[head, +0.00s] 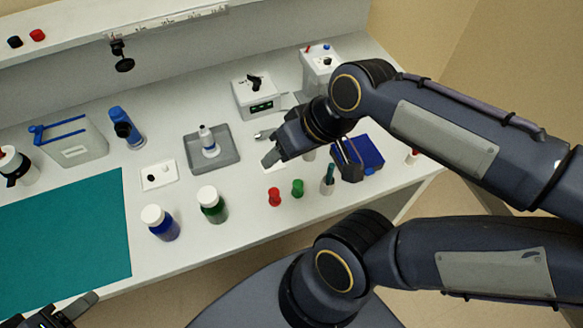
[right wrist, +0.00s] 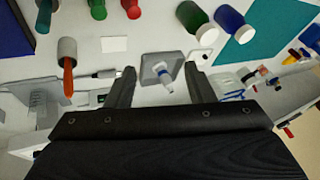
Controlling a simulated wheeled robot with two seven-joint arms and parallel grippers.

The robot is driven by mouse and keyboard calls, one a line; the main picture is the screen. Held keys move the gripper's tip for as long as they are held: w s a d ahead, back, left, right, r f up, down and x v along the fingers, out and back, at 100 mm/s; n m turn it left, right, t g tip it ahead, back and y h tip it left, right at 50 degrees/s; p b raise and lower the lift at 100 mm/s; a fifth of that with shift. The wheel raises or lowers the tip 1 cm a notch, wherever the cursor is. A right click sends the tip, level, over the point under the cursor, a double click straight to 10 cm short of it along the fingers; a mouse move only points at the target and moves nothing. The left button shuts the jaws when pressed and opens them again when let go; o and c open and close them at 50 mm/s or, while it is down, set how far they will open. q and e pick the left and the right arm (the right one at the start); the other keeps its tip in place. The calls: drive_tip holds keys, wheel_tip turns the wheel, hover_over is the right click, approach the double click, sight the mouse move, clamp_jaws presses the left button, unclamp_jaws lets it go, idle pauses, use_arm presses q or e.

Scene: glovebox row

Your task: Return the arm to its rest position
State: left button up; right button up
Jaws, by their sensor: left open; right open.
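My right arm reaches in from the right in the head view. Its gripper (head: 308,162) is over the bench, right of a grey tray (head: 226,160) holding a white dropper bottle (head: 208,142). In the right wrist view the right gripper (right wrist: 160,70) has its fingers apart and nothing between them. The tray (right wrist: 148,77) and the bottle (right wrist: 165,82) lie beyond the fingertips in that view. My left gripper (head: 52,312) is partly in view at the bottom left corner, its fingers apart and empty, near the front edge by a teal mat (head: 70,235).
A boxy instrument (head: 253,95) and a blue box (head: 363,153) are close to the right arm. The mat is bare.

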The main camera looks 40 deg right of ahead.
drive_tip(key=shift+s+a+f+m+t, duration=0.2)
drive_tip(key=shift+s+f+m, duration=0.15)
drive_tip(key=shift+s+f, duration=0.25)
drive_tip(key=shift+s+a+f+m+t, duration=0.2)
drive_tip(key=shift+s+f+m, duration=0.2)
drive_tip(key=shift+s, duration=0.4)
